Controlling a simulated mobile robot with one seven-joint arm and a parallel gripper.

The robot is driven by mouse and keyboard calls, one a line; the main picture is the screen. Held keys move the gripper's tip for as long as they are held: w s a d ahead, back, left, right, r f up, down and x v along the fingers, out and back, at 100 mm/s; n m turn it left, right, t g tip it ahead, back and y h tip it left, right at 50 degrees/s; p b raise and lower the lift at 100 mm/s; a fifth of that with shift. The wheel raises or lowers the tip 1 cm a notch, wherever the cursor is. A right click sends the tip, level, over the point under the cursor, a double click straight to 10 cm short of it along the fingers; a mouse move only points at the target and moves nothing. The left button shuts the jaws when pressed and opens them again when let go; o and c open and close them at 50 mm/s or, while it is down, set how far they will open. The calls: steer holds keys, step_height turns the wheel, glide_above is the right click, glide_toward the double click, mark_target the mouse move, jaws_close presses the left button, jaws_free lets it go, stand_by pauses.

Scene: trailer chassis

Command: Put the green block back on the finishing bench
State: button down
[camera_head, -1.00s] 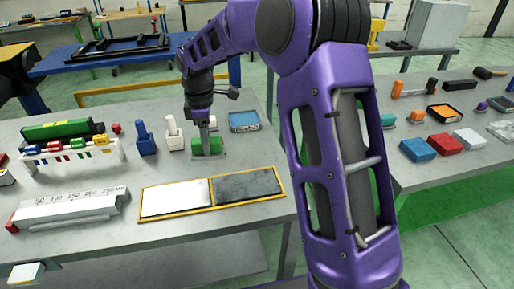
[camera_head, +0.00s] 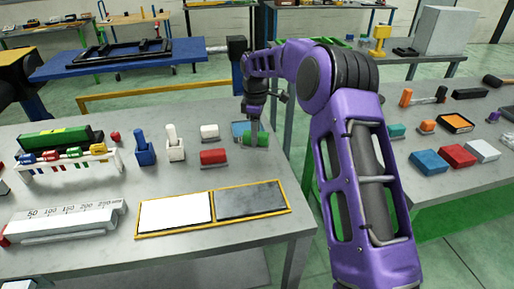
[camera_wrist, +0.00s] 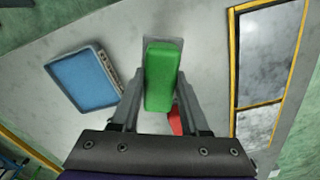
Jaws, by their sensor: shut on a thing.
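The green block (camera_head: 261,139) is between the fingers of my gripper (camera_head: 254,136), near the right edge of the left grey bench (camera_head: 110,256). It also shows in the wrist view as a long green block (camera_wrist: 163,75), with my gripper (camera_wrist: 162,110) shut on its sides. A dark patch shows under it; the gap to the bench top cannot be judged. The right grey bench (camera_head: 425,189) stands across a gap. No label tells which bench is the finishing bench.
A blue tray (camera_wrist: 85,78) lies beside the green block. A red block (camera_head: 213,157) and white block (camera_head: 209,131) stand left of it. A yellow-framed panel (camera_head: 180,213) lies in front. The right bench holds blue (camera_head: 428,161) and red (camera_head: 457,155) blocks.

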steer(key=shift+f, duration=2.35)
steer(key=shift+f, duration=0.15)
steer(key=shift+c, duration=2)
jaws_free()
step_height(320, 180, up, 12)
steer(key=shift+r+p, duration=0.15)
steer(key=shift+p, duration=0.2)
